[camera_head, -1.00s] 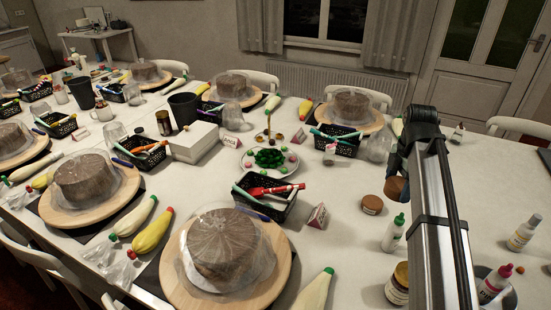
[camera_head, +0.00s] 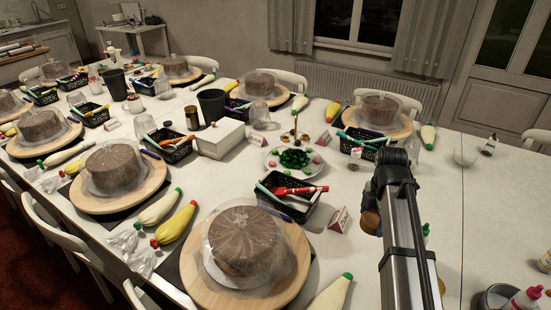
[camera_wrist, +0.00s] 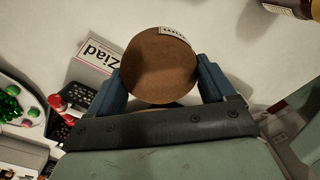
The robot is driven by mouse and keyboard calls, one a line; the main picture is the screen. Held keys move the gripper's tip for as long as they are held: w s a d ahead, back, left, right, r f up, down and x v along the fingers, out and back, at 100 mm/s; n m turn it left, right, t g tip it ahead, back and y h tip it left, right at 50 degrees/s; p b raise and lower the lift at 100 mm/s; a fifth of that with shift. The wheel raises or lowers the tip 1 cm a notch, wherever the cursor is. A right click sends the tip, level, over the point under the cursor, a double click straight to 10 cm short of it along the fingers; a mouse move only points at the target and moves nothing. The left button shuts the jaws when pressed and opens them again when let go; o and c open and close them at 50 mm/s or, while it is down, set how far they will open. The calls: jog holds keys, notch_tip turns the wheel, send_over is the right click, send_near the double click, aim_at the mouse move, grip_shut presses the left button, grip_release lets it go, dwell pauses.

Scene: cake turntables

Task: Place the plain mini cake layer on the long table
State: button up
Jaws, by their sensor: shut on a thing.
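A round brown mini cake layer (camera_wrist: 158,66) with a small printed label at its edge sits between the two blue fingers of my gripper (camera_wrist: 160,80) in the wrist view. My gripper is shut on it, a finger at each side. In the head view the brown piece (camera_head: 370,220) shows only partly, beside the end of my arm, which hides the rest. The long white table (camera_head: 435,200) lies beneath. I cannot tell how far the layer is above the tabletop.
A name card reading "Ziad" (camera_wrist: 97,52) is close to the left finger. A black basket of pens (camera_head: 290,205) and a plate with green and pink sweets (camera_head: 293,160) lie left of my arm. A covered cake (camera_head: 245,245) stands at the front. Free table shows right of my arm.

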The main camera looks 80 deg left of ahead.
aim_at(363, 251)
jog(key=shift+f, duration=5.9)
jog(key=shift+f, duration=0.15)
jog(key=o, duration=1.2)
notch_tip(363, 251, up, 12)
jog(key=shift+a+r, duration=0.1)
jog(key=shift+r, duration=0.05)
